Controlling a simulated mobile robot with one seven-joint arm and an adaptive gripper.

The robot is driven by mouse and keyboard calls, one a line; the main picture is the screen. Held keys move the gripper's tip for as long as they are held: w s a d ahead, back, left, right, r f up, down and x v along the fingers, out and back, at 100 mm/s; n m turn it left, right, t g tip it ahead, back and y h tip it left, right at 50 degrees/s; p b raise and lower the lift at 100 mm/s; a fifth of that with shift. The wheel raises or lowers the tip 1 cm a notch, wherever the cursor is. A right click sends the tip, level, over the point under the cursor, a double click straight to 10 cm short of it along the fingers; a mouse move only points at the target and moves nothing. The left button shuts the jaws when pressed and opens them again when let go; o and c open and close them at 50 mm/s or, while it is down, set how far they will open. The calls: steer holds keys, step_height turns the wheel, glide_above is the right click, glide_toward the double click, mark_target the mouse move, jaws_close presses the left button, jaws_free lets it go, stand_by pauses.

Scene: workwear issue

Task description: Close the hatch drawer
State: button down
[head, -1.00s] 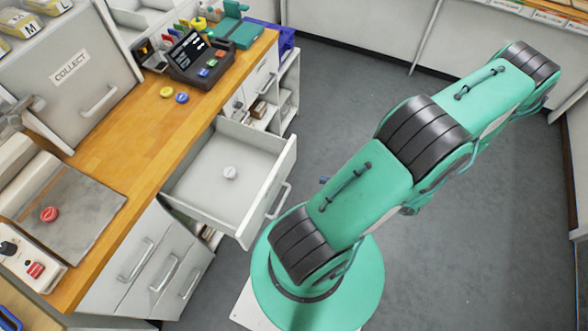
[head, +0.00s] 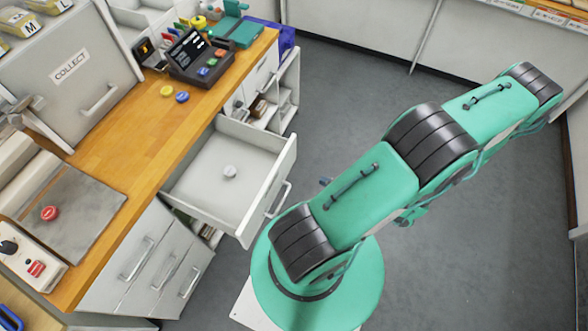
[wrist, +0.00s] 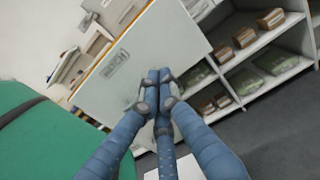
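The hatch drawer (head: 215,165) stands pulled out from under the wooden counter in the head view, with its handle (head: 279,199) on the front. In the wrist view a pale panel (wrist: 165,38) with a handle (wrist: 114,62) looks like the drawer's front. My gripper (wrist: 158,76) has its blue fingertips together with nothing seen between them. It points at that panel; I cannot tell whether it touches. My gripper does not show in the head view.
Shelves with several boxes (wrist: 246,36) stand right of the panel in the wrist view. Open grey floor (head: 330,110) lies right of the drawer.

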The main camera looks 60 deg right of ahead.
mark_target(286, 166)
steer(key=shift+w+b, duration=1.2)
steer(key=shift+w, duration=5.25)
steer(key=shift+w, duration=0.15)
steer(key=w+p, duration=0.3)
steer(key=w, duration=2.9)
steer(key=shift+r, duration=0.1)
steer(key=shift+s, duration=0.15)
steer(key=shift+s+p, duration=0.65)
steer(key=shift+s, duration=6.4)
steer(key=shift+w, duration=0.1)
